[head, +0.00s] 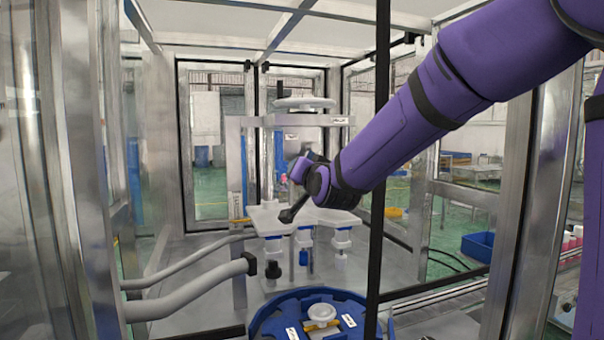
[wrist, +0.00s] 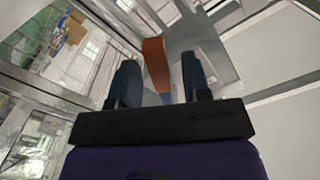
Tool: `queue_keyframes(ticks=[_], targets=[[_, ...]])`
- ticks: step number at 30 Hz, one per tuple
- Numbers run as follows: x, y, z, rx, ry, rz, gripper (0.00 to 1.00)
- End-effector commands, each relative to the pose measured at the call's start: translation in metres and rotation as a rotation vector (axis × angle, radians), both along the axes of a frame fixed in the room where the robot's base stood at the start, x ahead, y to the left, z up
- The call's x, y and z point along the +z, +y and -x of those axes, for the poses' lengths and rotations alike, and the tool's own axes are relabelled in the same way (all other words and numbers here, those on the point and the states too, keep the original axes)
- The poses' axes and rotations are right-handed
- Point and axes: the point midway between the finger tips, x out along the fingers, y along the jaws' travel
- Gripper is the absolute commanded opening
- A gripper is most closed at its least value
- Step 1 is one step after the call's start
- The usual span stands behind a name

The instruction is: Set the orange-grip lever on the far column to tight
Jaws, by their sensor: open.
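In the wrist view, an orange block-like grip (wrist: 154,50) on a narrower stem stands between and just beyond the two dark fingers of my gripper (wrist: 158,64). The fingers are apart, with space on both sides of the grip. I cannot tell whether either finger touches it. In the head view, my gripper and wrist (head: 297,199) are in front of the column machine, above its white plate (head: 265,216). The orange grip cannot be made out clearly there, and my wrist covers part of the column. The lever's setting cannot be read.
A round white handwheel (head: 303,103) tops the machine. A blue rotary fixture (head: 275,322) stands in front, below. Grey pipes (head: 190,291) enter from the left. Metal frame posts and a dark upright bar (head: 380,240) surround the space.

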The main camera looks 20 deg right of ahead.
Motion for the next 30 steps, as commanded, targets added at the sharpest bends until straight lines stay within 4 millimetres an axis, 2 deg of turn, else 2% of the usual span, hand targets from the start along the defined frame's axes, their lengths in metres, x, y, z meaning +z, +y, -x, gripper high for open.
queue_keyframes(ticks=[3,12,14,18,30], targets=[[0.0004,0.0001,-0.0058,0.000,-0.001,0.000,0.44],[0.0003,0.0001,-0.0072,0.000,0.000,0.000,0.44],[0.0003,0.0001,-0.0072,0.000,0.000,0.000,0.32],[0.0003,0.0001,-0.0071,0.000,0.000,0.000,0.00],[0.0014,0.0022,-0.0070,0.001,-0.001,-0.036,0.00]])
